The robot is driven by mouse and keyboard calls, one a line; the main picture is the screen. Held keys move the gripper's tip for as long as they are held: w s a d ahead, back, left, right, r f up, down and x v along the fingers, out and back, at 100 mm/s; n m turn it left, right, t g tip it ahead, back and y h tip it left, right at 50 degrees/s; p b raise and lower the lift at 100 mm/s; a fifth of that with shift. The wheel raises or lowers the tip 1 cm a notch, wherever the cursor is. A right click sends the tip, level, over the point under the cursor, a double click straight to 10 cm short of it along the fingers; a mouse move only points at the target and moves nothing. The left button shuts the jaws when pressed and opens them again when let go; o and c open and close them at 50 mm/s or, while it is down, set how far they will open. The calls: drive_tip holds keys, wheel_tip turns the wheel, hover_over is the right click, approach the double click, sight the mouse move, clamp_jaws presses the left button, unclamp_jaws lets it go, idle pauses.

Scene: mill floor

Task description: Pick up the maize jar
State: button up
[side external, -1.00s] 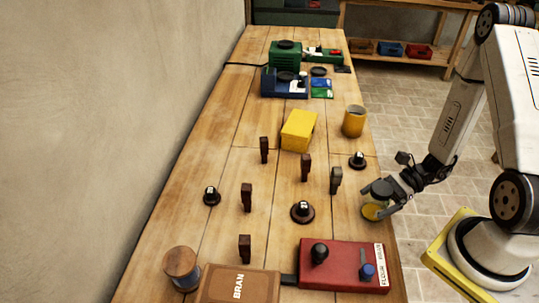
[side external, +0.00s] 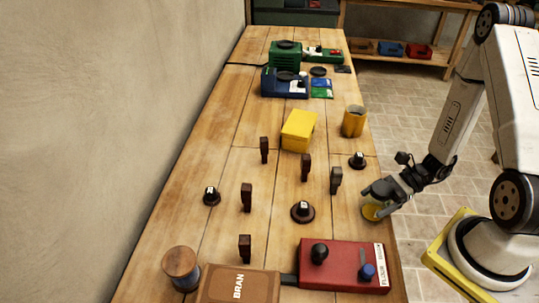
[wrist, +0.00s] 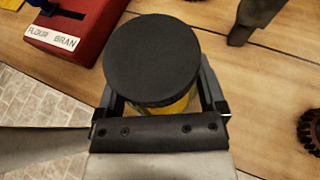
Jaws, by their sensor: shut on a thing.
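The maize jar (side external: 372,212) has yellow contents and stands at the right edge of the wooden table. In the wrist view its round dark lid (wrist: 152,58) fills the middle, with a strip of yellow below it (wrist: 170,107). My gripper (side external: 381,196) is around the jar, one finger on each side, and shut on it. In the side view the gripper hides most of the jar's upper part. The jar looks upright, and I cannot tell any gap between its base and the table.
A red box labelled flour and bran (side external: 342,266) lies close in front of the jar.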

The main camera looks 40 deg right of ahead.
drive_tip(key=shift+r, duration=0.1)
drive_tip(key=shift+r, duration=4.9)
drive_tip(key=shift+w+a, duration=0.1)
drive_tip(key=shift+w, duration=0.05)
